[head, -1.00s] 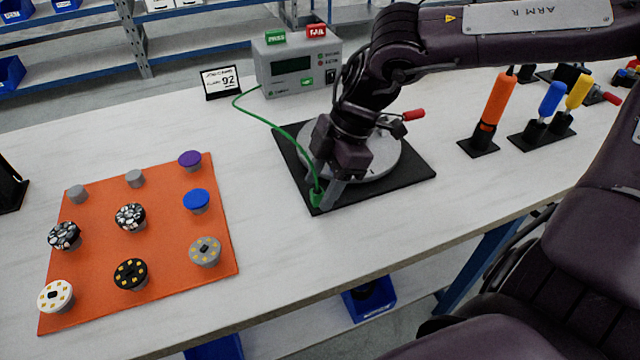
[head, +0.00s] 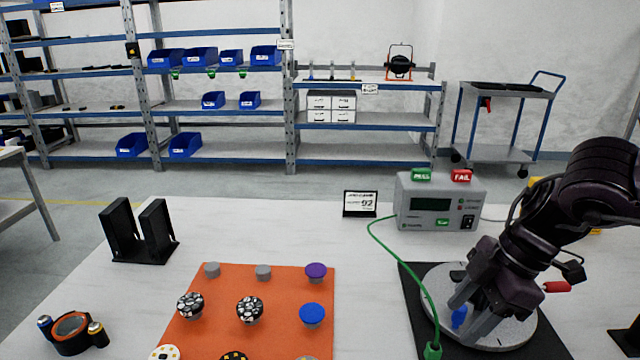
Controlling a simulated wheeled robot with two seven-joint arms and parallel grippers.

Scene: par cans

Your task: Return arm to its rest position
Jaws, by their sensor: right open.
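My right gripper (head: 475,322) is open, with its fingers pointing down over the left front part of a round grey plate (head: 520,334). A small blue piece (head: 459,316) shows between the fingers; I cannot tell whether they touch it. The plate sits on a black base (head: 411,282). A green clip (head: 433,351) on a green cable stands at the base's left edge, just left of the fingers. The cable runs back to a grey test box (head: 441,204). My left gripper is not in view.
An orange mat (head: 225,283) with several round pieces lies left of the base. A black slotted stand (head: 138,232) and a black ring-shaped part (head: 71,331) stand farther left. A small sign (head: 360,204) stands beside the box. A red handle (head: 557,287) sticks out near my right forearm.

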